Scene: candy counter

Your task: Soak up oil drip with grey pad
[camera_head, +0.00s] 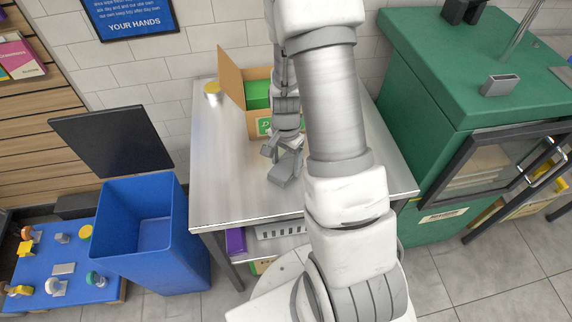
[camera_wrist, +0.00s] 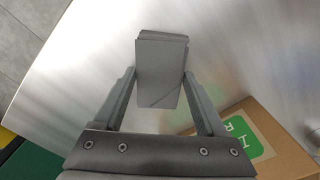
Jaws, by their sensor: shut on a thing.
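The grey pad (camera_wrist: 160,70) is a flat grey block between the two fingers of my gripper (camera_wrist: 160,88) in the wrist view. My gripper is shut on it. In the head view the pad (camera_head: 286,168) shows at the end of my gripper (camera_head: 283,151), low over the steel table (camera_head: 232,175). I cannot tell whether the pad touches the table top. I cannot make out an oil drip in either view; my arm and the pad hide part of the table.
An open cardboard box (camera_head: 231,80) with green contents stands at the table's back; its side (camera_wrist: 275,135) is near my gripper in the wrist view. A small tin (camera_head: 212,93) stands at back left. A blue bin (camera_head: 150,235) is left, a green cabinet (camera_head: 430,90) right.

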